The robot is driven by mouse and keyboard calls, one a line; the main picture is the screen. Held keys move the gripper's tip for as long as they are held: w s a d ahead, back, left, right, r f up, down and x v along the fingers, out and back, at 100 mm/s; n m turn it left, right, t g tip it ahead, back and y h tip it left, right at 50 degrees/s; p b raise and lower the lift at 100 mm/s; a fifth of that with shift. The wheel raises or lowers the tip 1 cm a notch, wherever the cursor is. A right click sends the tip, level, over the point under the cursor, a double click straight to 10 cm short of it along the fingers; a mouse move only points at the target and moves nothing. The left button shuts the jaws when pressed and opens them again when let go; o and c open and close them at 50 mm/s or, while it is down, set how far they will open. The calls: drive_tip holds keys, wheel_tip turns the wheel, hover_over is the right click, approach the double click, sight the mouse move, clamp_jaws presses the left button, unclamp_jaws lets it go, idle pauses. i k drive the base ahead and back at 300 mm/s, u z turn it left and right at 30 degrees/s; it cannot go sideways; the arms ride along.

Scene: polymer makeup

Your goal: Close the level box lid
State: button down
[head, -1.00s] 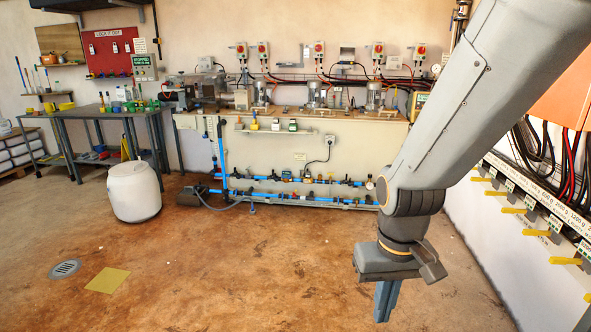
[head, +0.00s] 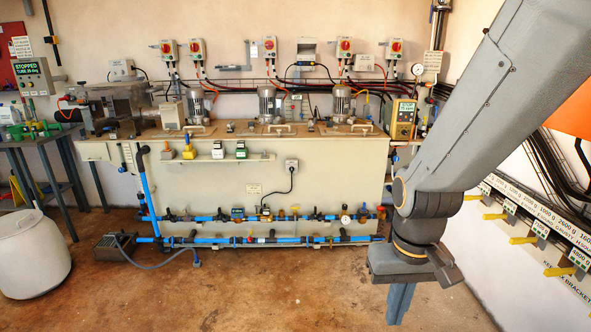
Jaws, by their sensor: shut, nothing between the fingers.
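My gripper (head: 400,302) hangs at the lower right in the head view, pointing down in front of the floor. Its fingers are together and empty. It is apart from the tank and its fittings. I cannot pick out a level box lid for sure. A small yellowish box with a green display (head: 403,118) stands at the right end of the cream tank (head: 225,178). Whether it has a lid, open or shut, cannot be told. My arm covers part of the area to the right of it.
Blue pipes with valves (head: 275,239) run along the tank's front near the floor. Yellow brackets (head: 522,240) stick out from the right wall.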

sight(305, 46)
drive_tip(key=i, duration=1.8)
drive_tip(key=u, duration=0.3)
drive_tip(key=i, duration=1.8)
drive_tip(key=u, duration=0.25)
